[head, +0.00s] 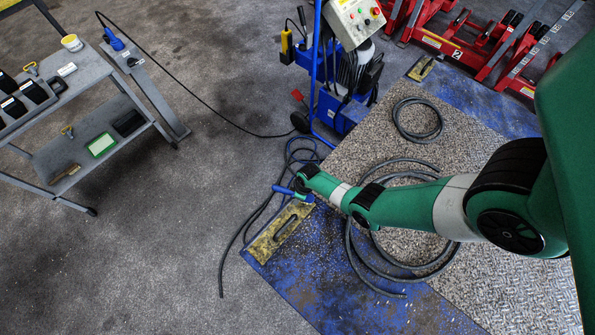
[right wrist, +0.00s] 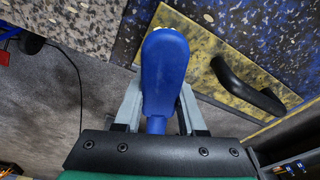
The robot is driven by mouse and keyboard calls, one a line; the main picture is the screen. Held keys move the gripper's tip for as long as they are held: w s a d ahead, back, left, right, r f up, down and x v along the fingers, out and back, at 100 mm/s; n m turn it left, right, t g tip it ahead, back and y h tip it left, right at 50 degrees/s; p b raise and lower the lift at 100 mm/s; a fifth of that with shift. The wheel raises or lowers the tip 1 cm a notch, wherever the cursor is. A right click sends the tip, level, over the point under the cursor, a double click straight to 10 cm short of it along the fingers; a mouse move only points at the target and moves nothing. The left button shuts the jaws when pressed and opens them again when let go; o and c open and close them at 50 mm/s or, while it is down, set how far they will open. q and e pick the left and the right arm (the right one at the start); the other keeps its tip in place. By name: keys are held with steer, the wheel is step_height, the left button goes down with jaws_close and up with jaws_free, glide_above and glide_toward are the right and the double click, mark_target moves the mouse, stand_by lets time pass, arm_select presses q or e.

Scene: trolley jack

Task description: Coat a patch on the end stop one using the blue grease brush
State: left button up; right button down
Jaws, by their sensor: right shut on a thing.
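My right gripper (head: 300,186) is shut on the blue grease brush (head: 284,190), over the near left corner of the blue-stained platform. In the right wrist view the brush's blue handle (right wrist: 165,72) sits between the two grey fingers (right wrist: 160,108), and its bristles are mostly hidden behind it. A worn yellow end stop plate (head: 280,232) lies just below the brush in the head view. In the right wrist view this speckled yellow plate (right wrist: 225,88) carries a black handle (right wrist: 245,85) right of the brush. I cannot read a number on it. My left gripper is not in view.
Black hoses (head: 385,272) coil on the platform (head: 340,290) below my right arm. A blue-framed pump unit (head: 345,75) stands behind. Another yellow plate (head: 424,68) lies at the platform's far end, near red jacks (head: 480,45). A grey tool trolley (head: 85,70) stands left; floor between is mostly clear.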

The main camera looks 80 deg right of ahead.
steer(key=shift+r+p, duration=2.25)
steer(key=shift+r, duration=0.45)
step_height(320, 180, up, 3)
steer(key=p, duration=0.3)
